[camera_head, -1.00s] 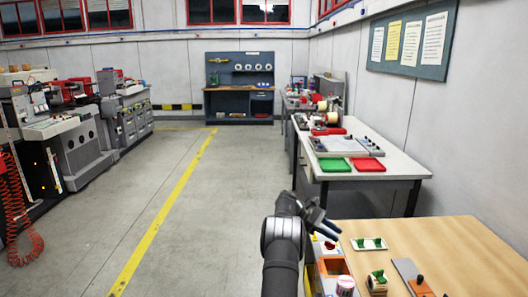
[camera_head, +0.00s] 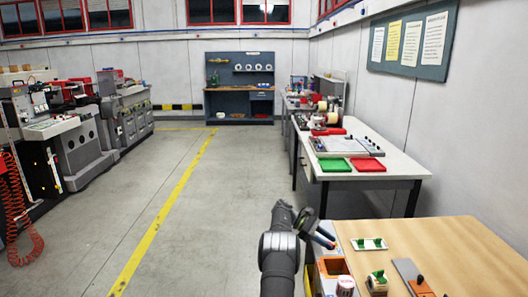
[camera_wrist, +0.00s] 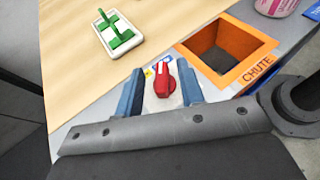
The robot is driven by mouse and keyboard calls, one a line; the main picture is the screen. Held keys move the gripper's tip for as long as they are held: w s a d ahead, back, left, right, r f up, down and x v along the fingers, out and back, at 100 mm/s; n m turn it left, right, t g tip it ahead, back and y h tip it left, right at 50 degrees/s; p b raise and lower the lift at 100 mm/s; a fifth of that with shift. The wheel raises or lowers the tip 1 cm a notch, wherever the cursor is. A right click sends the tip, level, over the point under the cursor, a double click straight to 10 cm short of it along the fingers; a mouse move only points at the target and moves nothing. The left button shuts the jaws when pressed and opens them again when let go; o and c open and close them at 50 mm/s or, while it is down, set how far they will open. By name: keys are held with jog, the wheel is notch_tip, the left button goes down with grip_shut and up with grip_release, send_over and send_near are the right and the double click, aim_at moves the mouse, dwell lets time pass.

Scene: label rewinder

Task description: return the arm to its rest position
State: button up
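My gripper (camera_head: 326,238) is raised at the left edge of the wooden table in the head view, with my arm reaching up from the bottom. In the wrist view my gripper (camera_wrist: 160,92) shows two blue fingers spread apart with nothing held between them. A red knob (camera_wrist: 165,80) on a pale plate shows in the gap between the fingers, beyond them. An orange box marked CHUTE (camera_wrist: 255,70) lies to the right of the fingers.
A grey bench with green (camera_head: 334,164) and red trays (camera_head: 367,164) stands behind. Open floor (camera_head: 210,220) lies left.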

jog(key=r, duration=0.4)
jog(key=shift+s+d+r, duration=0.2)
jog(key=shift+s+d, duration=0.1)
jog(key=s+d+r, duration=0.6)
jog(key=s+d, duration=0.1)
jog(key=s, duration=0.1)
jog(key=w+a+f, duration=0.4)
jog(key=w, duration=0.1)
jog(key=w+a+f, duration=0.2)
jog(key=w+a, duration=0.1)
jog(key=shift+w+a+f, duration=0.1)
jog(key=shift+f, duration=0.15)
jog(key=f, duration=0.4)
jog(key=shift+w+a+f, duration=0.15)
jog(key=shift+a+f, duration=0.05)
jog(key=shift+f, duration=0.05)
jog(key=shift+r+n+h, duration=0.2)
jog(key=shift+n+h, duration=0.1)
jog(key=shift+s+a+n+t+h, duration=0.15)
jog(key=shift+n+t+h, duration=0.1)
jog(key=shift+n+t, duration=0.75)
jog(key=shift+s+d+n+t+h, duration=0.1)
jog(key=shift+n+t+h, duration=0.15)
jog(key=shift+n+t, duration=0.7)
jog(key=shift+s+n+t+y, duration=0.15)
jog(key=shift+n+t, duration=1.1)
jog(key=shift+t, duration=0.45)
jog(key=shift+s+n+t+y, duration=0.15)
jog(key=shift+n+t, duration=1.05)
jog(key=shift+t, duration=0.45)
